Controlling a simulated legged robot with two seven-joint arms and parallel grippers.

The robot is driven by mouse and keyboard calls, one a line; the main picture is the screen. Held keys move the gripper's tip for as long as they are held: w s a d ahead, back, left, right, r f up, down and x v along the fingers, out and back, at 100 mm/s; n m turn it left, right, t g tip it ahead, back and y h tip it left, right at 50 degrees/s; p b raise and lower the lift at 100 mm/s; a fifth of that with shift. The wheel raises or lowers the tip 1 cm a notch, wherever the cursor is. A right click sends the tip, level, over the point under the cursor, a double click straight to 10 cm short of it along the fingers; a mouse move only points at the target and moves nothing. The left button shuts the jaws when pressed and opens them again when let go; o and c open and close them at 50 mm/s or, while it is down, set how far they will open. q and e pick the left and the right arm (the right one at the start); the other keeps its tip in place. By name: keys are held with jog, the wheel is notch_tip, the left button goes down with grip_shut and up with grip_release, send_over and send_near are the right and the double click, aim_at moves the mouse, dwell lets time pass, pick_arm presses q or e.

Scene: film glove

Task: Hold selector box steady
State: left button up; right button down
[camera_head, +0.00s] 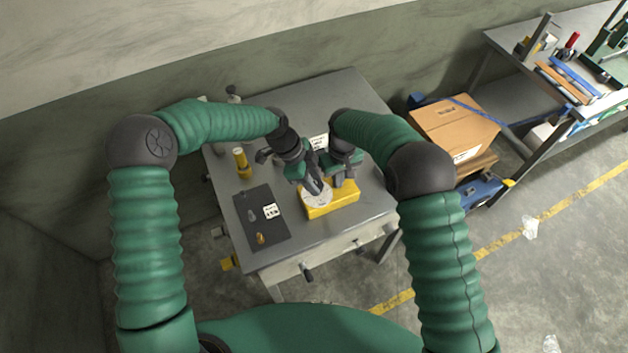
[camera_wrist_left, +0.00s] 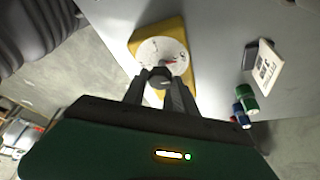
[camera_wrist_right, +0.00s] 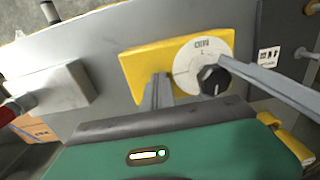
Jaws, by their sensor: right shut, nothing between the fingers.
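The selector box is a yellow block (camera_head: 345,194) on the grey table, with a white round dial on top (camera_head: 316,197). In the left wrist view the dial (camera_wrist_left: 153,53) has a red mark and a dark knob (camera_wrist_left: 160,78). My left gripper (camera_head: 320,190) is over the dial, its fingertips (camera_wrist_left: 162,76) on either side of the knob; how firmly they grip is unclear. In the right wrist view a grey finger reaches the knob (camera_wrist_right: 212,80).
A dark plate (camera_head: 255,226) with a white label and small parts lies left of the box. A yellow cylinder (camera_head: 241,160) stands behind it. A cardboard box (camera_head: 452,125) and a workbench (camera_head: 515,70) are to the right. The table's front right is clear.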

pick_arm(q)
jog(key=shift+s, duration=0.1)
grip_shut()
pick_arm(e)
jog(key=shift+s+d+f, duration=0.1)
jog(key=shift+s+f, duration=0.15)
jog(key=shift+f, duration=0.1)
pick_arm(q)
jog(key=shift+n+t, duration=0.3)
jog(key=shift+n, duration=0.4)
jog(key=o, duration=0.8)
grip_release()
jog(key=v, duration=1.2)
jog(key=shift+s, duration=0.1)
pick_arm(e)
jog(key=shift+r, duration=0.1)
